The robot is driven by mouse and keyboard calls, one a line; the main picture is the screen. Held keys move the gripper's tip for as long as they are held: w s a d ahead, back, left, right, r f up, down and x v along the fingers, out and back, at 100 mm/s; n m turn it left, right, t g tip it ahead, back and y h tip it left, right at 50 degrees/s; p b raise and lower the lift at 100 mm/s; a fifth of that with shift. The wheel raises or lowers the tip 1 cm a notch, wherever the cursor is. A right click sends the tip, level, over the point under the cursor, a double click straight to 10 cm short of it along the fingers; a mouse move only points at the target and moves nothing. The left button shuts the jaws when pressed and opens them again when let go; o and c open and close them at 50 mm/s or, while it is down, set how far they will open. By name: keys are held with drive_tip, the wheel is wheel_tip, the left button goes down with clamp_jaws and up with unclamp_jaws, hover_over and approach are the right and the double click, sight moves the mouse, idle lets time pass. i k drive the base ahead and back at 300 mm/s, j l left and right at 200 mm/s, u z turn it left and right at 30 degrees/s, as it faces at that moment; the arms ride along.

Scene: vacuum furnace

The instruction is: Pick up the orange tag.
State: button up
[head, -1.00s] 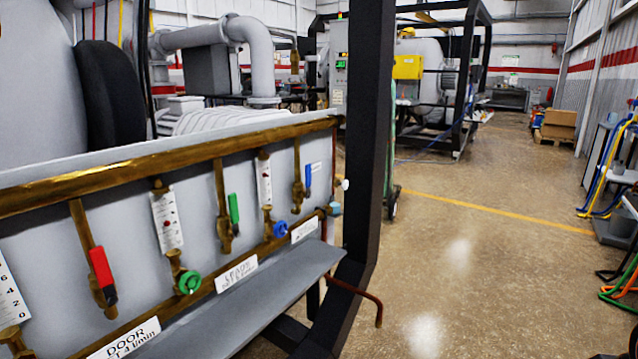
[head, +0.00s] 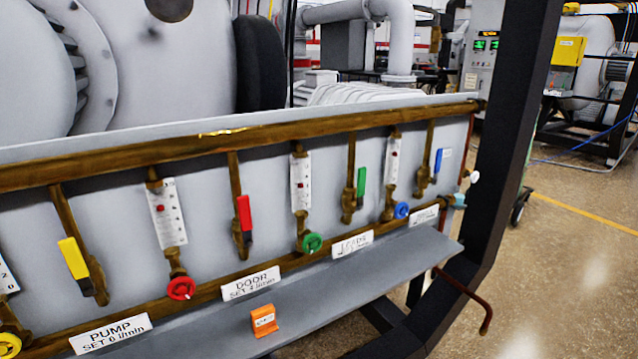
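The orange tag (head: 264,321) stands on the grey shelf (head: 350,275) below the valve panel, at the lower middle of the head view. It is a small orange piece with a white label on its face; the writing is too small to read. Nothing touches it except the shelf. My gripper is not in view.
Above the shelf, the panel (head: 110,203) carries brass pipes, coloured lever handles, round knobs and flow gauges. A dark frame post (head: 505,130) stands at the shelf's right end. A bent copper pipe (head: 468,290) sticks out there. Open floor (head: 575,270) lies to the right.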

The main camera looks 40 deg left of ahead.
sight(265, 322)
drive_tip(key=u, duration=1.55)
